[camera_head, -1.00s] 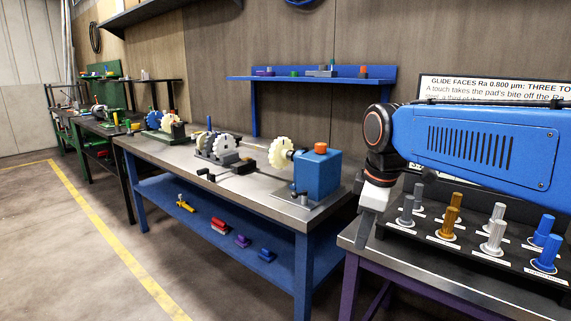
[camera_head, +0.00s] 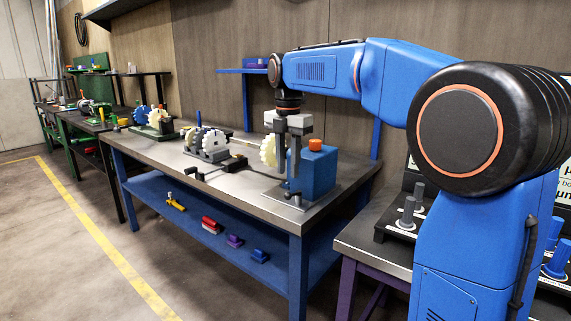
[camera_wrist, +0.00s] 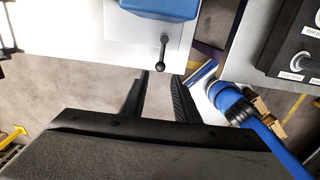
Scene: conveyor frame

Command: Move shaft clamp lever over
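A short dark lever with a round knob (camera_wrist: 164,40) stands out from the pale plate beside the blue block in the wrist view. The blue block (camera_head: 318,176) has an orange cap and a cream gear at its left, on the metal bench. In the head view the lever (camera_head: 291,195) shows small and dark at the block's front foot, partly covered by my gripper. My gripper (camera_head: 288,175) points down in front of the block. In the wrist view its two dark fingers (camera_wrist: 162,76) are apart, with nothing between them. The knob lies ahead of the fingertips, in line with the gap.
Left along the bench stand a grey gear fixture (camera_head: 208,146) and a black lever-like part (camera_head: 195,172). A blue lower shelf (camera_head: 190,215) holds several small coloured parts. At right a dark rack (camera_head: 400,228) holds upright pegs. The front bench edge lies close to my gripper.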

